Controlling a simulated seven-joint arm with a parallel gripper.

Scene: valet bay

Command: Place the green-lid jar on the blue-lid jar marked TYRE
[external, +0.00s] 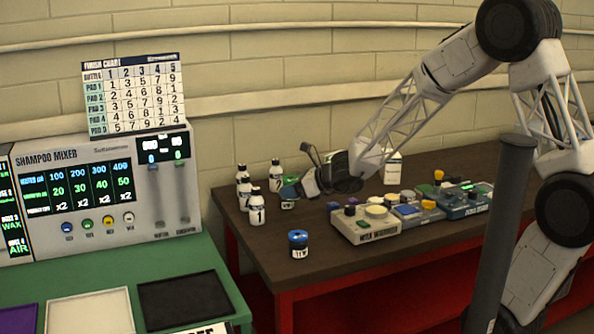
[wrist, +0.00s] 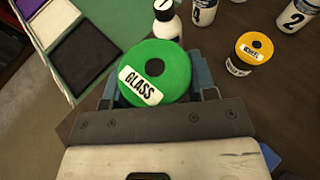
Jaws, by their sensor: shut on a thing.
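The green-lid jar (wrist: 168,62), marked GLASS, is between my gripper's fingers (wrist: 160,88) in the wrist view, its lid facing the camera. In the external view my gripper (external: 296,190) is shut on this jar at the left end of the dark table, near the numbered bottles; a bit of the green lid shows. The blue-lid jar (external: 298,244) stands upright and apart near the table's front edge, below my gripper in the picture. Its label is too small to read surely. I cannot make out this jar in the wrist view.
Several white numbered bottles (external: 257,208) stand close by at the table's left end. A yellow-lid jar (wrist: 253,49) stands right of the held jar in the wrist view. Control boxes (external: 366,222) fill the table's middle. Bare tabletop (external: 265,255) surrounds the blue-lid jar.

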